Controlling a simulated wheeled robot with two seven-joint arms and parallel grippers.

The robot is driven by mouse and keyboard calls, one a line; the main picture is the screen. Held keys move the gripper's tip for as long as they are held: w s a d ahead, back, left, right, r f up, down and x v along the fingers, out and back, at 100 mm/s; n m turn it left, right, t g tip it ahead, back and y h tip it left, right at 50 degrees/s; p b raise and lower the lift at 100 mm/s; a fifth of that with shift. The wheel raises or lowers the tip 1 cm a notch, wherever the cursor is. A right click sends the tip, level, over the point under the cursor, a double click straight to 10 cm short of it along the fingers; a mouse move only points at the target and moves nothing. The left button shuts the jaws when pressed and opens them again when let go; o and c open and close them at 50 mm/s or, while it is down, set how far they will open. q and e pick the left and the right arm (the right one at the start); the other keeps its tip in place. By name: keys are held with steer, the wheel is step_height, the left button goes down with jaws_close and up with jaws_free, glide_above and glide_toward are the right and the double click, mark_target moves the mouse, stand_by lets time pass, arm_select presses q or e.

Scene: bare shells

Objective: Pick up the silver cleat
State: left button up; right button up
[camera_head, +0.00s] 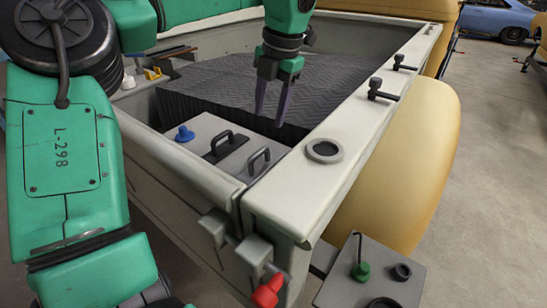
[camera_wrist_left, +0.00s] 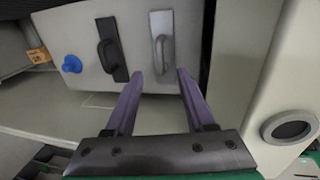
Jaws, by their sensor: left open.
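The silver cleat (camera_head: 258,160) is a grey loop-shaped handle on a plate. It is fixed to the top of a grey box in the near corner of the truck bed, right of a black cleat (camera_head: 222,146). In the left wrist view, the silver cleat (camera_wrist_left: 162,45) lies just beyond the fingertips, roughly centred between them. My left gripper (camera_head: 271,118) points down above and behind the cleat, open and empty. Its two purple fingers (camera_wrist_left: 160,74) stand apart, not visibly touching anything. My right gripper is not in view.
A blue knob (camera_head: 184,133) sits on the same box. The bed's pale wall (camera_head: 345,125) runs close on the right, with a round ring (camera_head: 324,151) and black fittings (camera_head: 375,90) on top. A dark ribbed mat (camera_head: 215,85) lies behind. A red knob (camera_head: 267,290) sticks out in front.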

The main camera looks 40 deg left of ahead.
arm_select(q)
glide_above(259, 151)
steer(key=s+d, duration=0.1)
step_height(259, 151, down, 6)
steer(key=shift+r+p, duration=0.2)
steer(key=shift+p, duration=0.15)
steer(key=f, duration=0.2)
steer(key=f+p, duration=0.1)
steer(key=f, duration=0.1)
steer(key=a+f+p, duration=0.1)
steer(key=f, duration=0.1)
steer(key=shift+w+f, duration=0.2)
steer(key=shift+w, duration=0.15)
steer(key=shift+a+f, duration=0.1)
steer(key=shift+f, duration=0.05)
steer(key=shift+w, duration=0.1)
steer(key=shift+c, duration=1.2)
jaws_close()
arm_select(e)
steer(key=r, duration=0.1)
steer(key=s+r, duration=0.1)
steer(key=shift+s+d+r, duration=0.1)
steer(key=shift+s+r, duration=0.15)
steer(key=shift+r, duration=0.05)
